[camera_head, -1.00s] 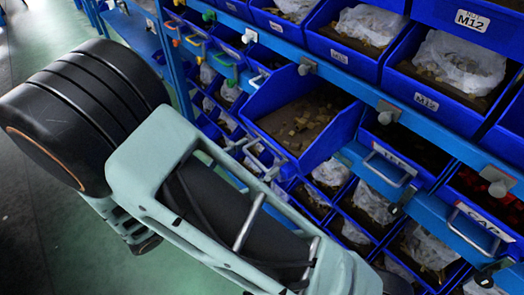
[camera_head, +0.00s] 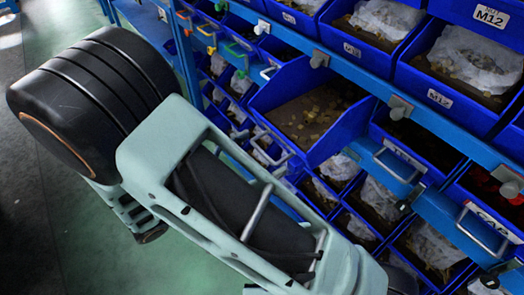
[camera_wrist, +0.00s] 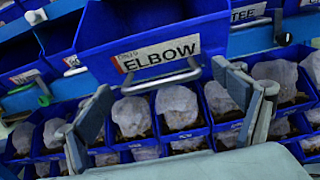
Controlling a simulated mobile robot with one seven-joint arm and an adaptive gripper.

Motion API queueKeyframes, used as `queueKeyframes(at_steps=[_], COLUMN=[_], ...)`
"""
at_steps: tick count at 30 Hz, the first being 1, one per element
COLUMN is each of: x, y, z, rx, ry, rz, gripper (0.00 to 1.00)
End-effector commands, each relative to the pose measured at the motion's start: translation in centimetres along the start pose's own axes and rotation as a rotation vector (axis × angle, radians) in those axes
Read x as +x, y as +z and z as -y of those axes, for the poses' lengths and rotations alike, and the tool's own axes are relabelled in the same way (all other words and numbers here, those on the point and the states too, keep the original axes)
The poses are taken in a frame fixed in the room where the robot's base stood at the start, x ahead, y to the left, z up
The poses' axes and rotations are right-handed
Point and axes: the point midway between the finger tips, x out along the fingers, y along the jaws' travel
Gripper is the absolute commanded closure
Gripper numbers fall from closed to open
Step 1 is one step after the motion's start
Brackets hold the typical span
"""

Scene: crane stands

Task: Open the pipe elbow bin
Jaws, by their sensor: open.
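The pipe elbow bin is blue, with a white label reading ELBOW and a metal bar handle, and fills the upper middle of the wrist view (camera_wrist: 135,30). Its handle (camera_wrist: 160,80) hangs below the label. My gripper (camera_wrist: 163,83) is open, its two fingers wide apart to the left and right of the handle, with no clear contact. In the head view, a blue bin (camera_head: 345,128) holding small brass-coloured parts juts out of the rack beyond its neighbours; it appears to be the same bin. My gripper is hidden there.
Blue bins with bagged parts (camera_wrist: 170,108) stand in rows below the elbow bin. A TEE bin (camera_wrist: 245,14) is to its right. Blue shelf rails (camera_head: 450,135) with grey knobs run across the rack. Green floor (camera_head: 85,235) is open at left.

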Motion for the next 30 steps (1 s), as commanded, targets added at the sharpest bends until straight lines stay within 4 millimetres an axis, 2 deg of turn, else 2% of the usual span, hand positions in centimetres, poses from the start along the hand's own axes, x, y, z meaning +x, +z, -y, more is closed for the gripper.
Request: queueKeyframes(at_steps=[12,16,21,30], x=[-8.2,-10.1,-11.4,-11.5], y=[-0.1,-0.1,-0.1,0.0], z=[-0.1,0.0,0.0,0.1], rx=[0.0,0.0,-0.001,-0.001], ry=[0.005,0.003,0.001,0.0], rz=[-0.002,-0.002,-0.001,-0.001], gripper=[0.11,0.11,0.11,0.11])
